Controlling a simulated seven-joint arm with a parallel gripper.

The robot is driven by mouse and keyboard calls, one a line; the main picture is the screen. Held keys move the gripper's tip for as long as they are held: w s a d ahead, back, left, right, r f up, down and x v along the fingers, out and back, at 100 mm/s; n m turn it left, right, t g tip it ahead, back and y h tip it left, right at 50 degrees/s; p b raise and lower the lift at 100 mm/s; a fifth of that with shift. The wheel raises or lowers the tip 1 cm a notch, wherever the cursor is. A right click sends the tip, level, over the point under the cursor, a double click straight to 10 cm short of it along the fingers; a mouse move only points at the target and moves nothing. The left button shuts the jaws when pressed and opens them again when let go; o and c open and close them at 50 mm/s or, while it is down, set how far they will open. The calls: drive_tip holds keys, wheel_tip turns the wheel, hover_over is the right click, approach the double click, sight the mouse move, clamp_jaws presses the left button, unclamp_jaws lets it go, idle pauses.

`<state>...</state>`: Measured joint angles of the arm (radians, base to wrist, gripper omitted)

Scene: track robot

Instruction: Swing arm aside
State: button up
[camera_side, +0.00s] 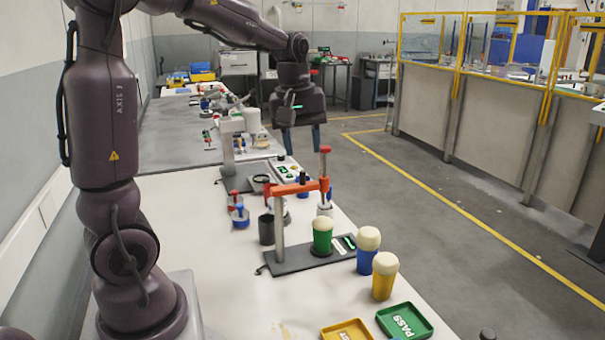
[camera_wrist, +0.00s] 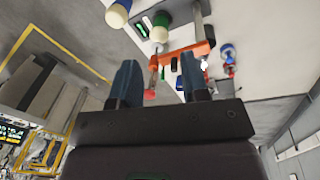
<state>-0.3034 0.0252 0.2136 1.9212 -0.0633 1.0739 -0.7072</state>
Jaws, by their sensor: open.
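The orange swing arm (camera_side: 296,187) sits on a grey post (camera_side: 278,235) on a dark base plate (camera_side: 310,256). A red upright handle (camera_side: 325,167) stands at its right end. A green cylinder with a cream top (camera_side: 322,236) stands below the arm. My gripper (camera_side: 303,150) is open and empty, fingers pointing down, just left of the handle's top in the side view. In the wrist view, the handle (camera_wrist: 152,78) shows between the fingers of my gripper (camera_wrist: 160,68), closer to the left one; I cannot tell whether they touch. The orange arm (camera_wrist: 190,53) runs beyond them.
A blue cup (camera_side: 367,255) and a yellow cup (camera_side: 384,282), both cream-topped, stand right of the plate. A green PASS tray (camera_side: 404,321) and a yellow tray (camera_side: 347,331) lie in front. A dark cup (camera_side: 266,230) and a blue-red item (camera_side: 239,216) stand left.

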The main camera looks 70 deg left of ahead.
sight(303, 171)
drive_tip(key=w+a+r+n+g, duration=0.1)
drive_tip(key=w+a+n, duration=0.3)
drive_tip(key=a+n, duration=1.1)
drive_tip(key=d+f+n, duration=0.1)
drive_tip(key=f+n, duration=0.1)
drive_tip(key=f, duration=0.2)
drive_tip(key=d+f+n, duration=0.1)
drive_tip(key=f+n, duration=0.1)
drive_tip(key=f, duration=0.2)
drive_tip(key=d+f+n, duration=0.2)
drive_tip(key=f, duration=0.2)
drive_tip(key=shift+d+f+n+g, duration=0.1)
drive_tip(key=shift+f+n+g, duration=0.15)
drive_tip(key=shift+n+g, duration=0.05)
clamp_jaws()
